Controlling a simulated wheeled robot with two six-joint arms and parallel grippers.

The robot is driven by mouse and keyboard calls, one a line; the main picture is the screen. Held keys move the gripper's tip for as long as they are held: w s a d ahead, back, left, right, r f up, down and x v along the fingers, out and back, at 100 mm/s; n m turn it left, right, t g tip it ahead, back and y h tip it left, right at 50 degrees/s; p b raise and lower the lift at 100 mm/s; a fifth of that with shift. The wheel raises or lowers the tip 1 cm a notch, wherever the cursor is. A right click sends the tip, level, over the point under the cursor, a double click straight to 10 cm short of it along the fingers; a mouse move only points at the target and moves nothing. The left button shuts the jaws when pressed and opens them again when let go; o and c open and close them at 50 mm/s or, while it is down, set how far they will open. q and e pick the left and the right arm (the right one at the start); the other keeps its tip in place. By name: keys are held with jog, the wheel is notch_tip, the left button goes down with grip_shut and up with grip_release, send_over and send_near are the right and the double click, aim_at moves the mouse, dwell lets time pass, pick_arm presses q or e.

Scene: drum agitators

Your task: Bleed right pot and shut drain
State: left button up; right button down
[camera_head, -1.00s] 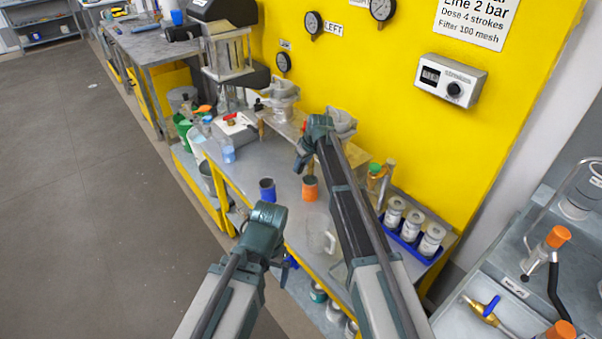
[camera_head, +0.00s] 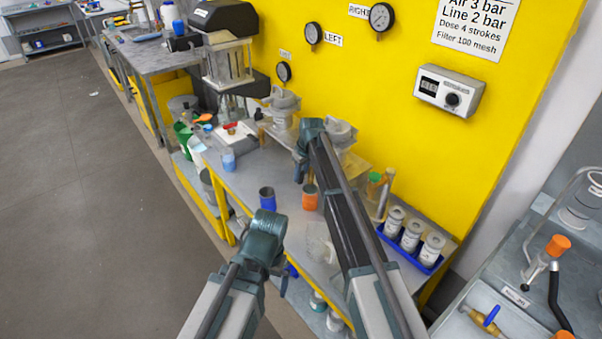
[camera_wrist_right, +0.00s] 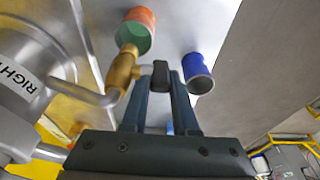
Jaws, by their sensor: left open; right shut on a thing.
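The right pot (camera_head: 340,131) stands on the bench shelf by the yellow panel, partly behind my right arm. Its "RIGHT" label and grey body (camera_wrist_right: 22,75) fill the left of the right wrist view. A brass drain valve (camera_wrist_right: 122,72) sticks out beside it. My right gripper (camera_wrist_right: 160,88) is shut on the dark drain handle (camera_wrist_right: 160,72) next to the brass body. In the head view my right gripper (camera_head: 301,172) is in front of the pot. An orange cup (camera_head: 310,198) with a green inside (camera_wrist_right: 138,36) stands near the valve. My left gripper (camera_head: 280,270) is open and empty.
A blue cup (camera_head: 267,196) stands left of the orange one. A clear beaker (camera_head: 320,243) is nearer, beside my right arm. A blue tray (camera_head: 427,263) holds grey cans at right. The left pot (camera_head: 284,104) is farther back. Open floor lies at left.

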jog(key=shift+w+a+g+h, duration=0.15)
jog(key=shift+w+g+h, duration=0.2)
jog(key=shift+g, duration=0.35)
jog(key=shift+s+h, duration=0.25)
jog(key=shift+s, duration=0.05)
jog(key=c, duration=1)
grip_release()
jog(key=shift+o, duration=0.2)
jog(key=shift+r, duration=0.1)
notch_tip(320, 180, up, 14)
jog(key=p, duration=1.4)
jog(key=shift+s+d+f, duration=0.15)
jog(key=shift+d+f, duration=0.05)
jog(key=shift+d, duration=0.05)
jog(key=shift+f, duration=0.1)
